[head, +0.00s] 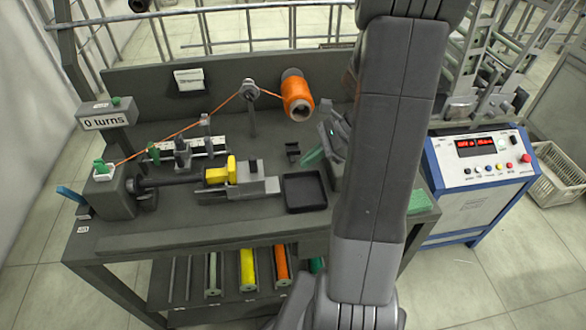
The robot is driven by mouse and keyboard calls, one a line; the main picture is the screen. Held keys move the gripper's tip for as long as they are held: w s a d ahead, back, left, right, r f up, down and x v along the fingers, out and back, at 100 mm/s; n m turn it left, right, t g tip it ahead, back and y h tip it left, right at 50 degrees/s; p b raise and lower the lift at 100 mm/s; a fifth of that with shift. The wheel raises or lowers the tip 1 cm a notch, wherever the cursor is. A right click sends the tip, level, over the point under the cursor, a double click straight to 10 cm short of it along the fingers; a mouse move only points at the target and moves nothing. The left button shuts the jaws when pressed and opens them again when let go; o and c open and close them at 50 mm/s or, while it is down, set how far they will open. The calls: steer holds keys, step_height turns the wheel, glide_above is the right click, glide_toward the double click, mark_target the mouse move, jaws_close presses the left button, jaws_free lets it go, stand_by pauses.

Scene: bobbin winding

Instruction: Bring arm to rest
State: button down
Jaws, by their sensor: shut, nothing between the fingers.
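My arm stands upright across the right half of the head view. My gripper (338,132) shows beside the arm's left edge, above the right part of the bench (150,238). It is shut and holds nothing; part of it is hidden behind the arm.
A sign (107,121) reads "0 turns". A black tray (304,191) on the bench looks empty. Yellow and orange rolls (248,269) lie on the lower shelf. A blue-white control box (480,175) stands right of the bench, with a pale crate (560,180) beyond it.

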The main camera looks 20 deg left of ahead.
steer(key=shift+v, duration=1.45)
steer(key=shift+f, duration=0.1)
steer(key=x, duration=1)
steer(key=shift+s+a+b, duration=0.2)
steer(key=shift+s+a, duration=0.25)
steer(key=shift+a, duration=0.3)
steer(key=shift+s+a+b, duration=0.15)
steer(key=shift+s+a, duration=0.3)
steer(key=shift+a, duration=0.3)
steer(key=shift+s+d, duration=0.1)
